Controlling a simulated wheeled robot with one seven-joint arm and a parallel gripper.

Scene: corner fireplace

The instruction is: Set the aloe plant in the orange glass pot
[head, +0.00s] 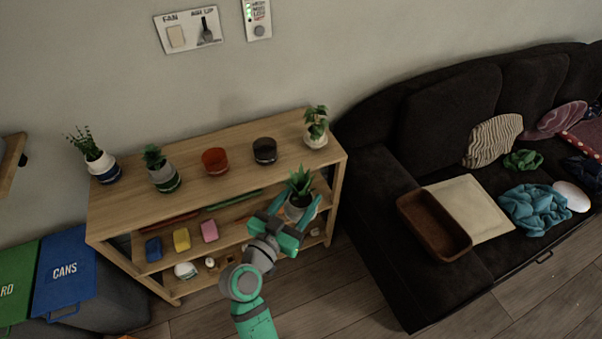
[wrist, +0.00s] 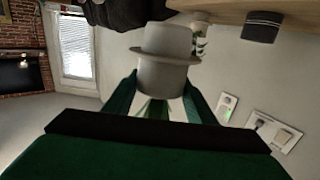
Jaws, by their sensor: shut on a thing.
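The aloe plant (head: 301,181) has spiky green leaves and sits in a pale grey pot (head: 297,212). My gripper (head: 297,217) is shut on this pot and holds it in front of the right part of the wooden shelf unit. In the wrist view the pot (wrist: 165,65) appears upside down between my fingers, and the leaves are mostly hidden. The orange glass pot (head: 215,161) stands empty on the shelf's top, to the left of and above my gripper in the head view.
The wooden shelf unit (head: 120,213) also bears a dark glass pot (head: 265,151) right of the orange one, a plant in a white pot (head: 315,137) at the right end, and two potted plants (head: 162,170) at left. A dark sofa (head: 385,215) stands at right.

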